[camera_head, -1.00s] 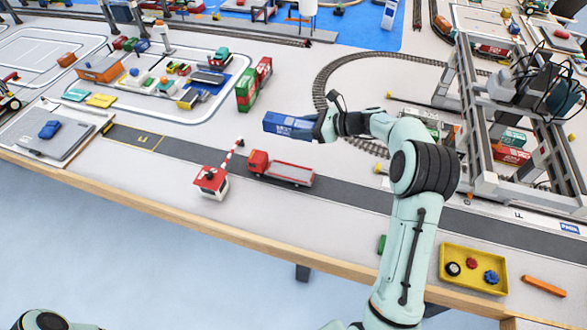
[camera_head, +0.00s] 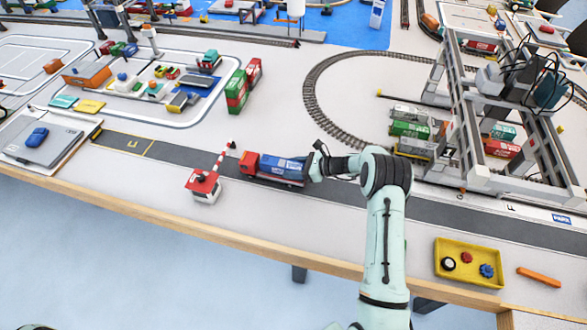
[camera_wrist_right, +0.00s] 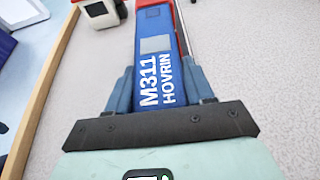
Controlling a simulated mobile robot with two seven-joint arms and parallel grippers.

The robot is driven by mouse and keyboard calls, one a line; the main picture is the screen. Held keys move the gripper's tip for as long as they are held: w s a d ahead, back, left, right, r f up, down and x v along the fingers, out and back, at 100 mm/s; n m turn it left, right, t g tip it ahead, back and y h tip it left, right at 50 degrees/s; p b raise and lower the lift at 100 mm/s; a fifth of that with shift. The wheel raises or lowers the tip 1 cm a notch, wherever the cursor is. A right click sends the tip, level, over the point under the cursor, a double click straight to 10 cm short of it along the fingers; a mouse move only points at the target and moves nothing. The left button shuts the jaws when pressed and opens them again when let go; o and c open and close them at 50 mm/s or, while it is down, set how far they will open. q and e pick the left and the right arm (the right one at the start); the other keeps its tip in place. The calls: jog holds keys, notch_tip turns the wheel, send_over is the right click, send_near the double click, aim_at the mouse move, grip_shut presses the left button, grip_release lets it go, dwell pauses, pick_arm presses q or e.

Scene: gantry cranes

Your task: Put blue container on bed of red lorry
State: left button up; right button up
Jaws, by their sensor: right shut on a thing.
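The blue container (camera_head: 282,166) is lined up lengthwise with the red lorry (camera_head: 250,162), over its bed and behind the cab. Whether it rests on the bed or hangs just above it, I cannot tell. My right gripper (camera_head: 310,169) is shut on the container's end away from the cab. In the right wrist view the container (camera_wrist_right: 158,60), lettered "M311 HOVRIN", sits between the two fingers of my right gripper (camera_wrist_right: 160,78). A strip of the red lorry (camera_wrist_right: 179,27) shows beside it; most of the bed is hidden. My left gripper is not in view.
A red-roofed booth (camera_head: 204,187) with a striped barrier stands in front left of the lorry. Stacked green and red containers (camera_head: 237,92) stand behind. A gantry crane (camera_head: 470,110) stands at right. A yellow tray (camera_head: 470,275) sits near the front edge.

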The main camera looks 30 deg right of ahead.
jog(key=shift+f, duration=0.2)
jog(key=shift+f, duration=0.2)
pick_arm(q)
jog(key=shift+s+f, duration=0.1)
pick_arm(e)
jog(key=o, duration=1.1)
jog(key=shift+o, duration=0.2)
jog(key=shift+r, duration=0.15)
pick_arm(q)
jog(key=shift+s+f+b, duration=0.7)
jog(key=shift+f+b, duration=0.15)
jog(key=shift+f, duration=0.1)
pick_arm(e)
jog(key=v, duration=1.2)
